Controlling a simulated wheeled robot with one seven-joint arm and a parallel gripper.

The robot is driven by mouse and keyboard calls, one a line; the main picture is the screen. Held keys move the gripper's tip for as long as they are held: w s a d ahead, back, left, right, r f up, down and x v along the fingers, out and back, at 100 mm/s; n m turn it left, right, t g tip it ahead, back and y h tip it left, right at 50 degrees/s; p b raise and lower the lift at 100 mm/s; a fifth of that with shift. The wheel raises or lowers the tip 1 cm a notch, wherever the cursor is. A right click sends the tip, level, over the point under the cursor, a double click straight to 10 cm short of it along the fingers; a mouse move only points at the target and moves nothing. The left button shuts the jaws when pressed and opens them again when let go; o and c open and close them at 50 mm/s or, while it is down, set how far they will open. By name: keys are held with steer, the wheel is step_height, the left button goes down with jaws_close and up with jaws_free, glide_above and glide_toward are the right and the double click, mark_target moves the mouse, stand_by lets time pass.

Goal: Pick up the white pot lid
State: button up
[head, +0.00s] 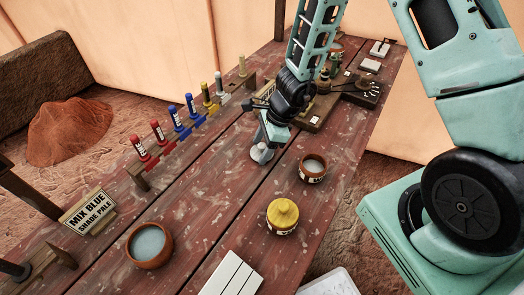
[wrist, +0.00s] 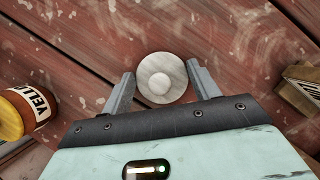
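The white pot lid (wrist: 175,70) is a round, pale disc with a knob in its middle. In the wrist view it lies on the reddish wooden table, between and slightly beyond the fingertips of my gripper (wrist: 160,84). The fingers are spread on either side of it, and small gaps seem to show. In the head view the lid (head: 261,154) sits on the table just under my gripper (head: 269,139), which partly hides it. My gripper points down, open and empty.
An open pot (head: 313,168) stands right of the lid, with a yellow-lidded pot (head: 282,214) nearer. A bowl of pale liquid (head: 150,245) is front left. A rack of coloured tubes (head: 180,122) runs along the left edge. A "MIX BLUE" sign (head: 90,212) stands left.

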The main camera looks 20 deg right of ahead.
mark_target(263, 144)
step_height(263, 144, up, 10)
steer(key=p, duration=0.4)
stand_by(0.5)
steer(key=shift+d, duration=0.1)
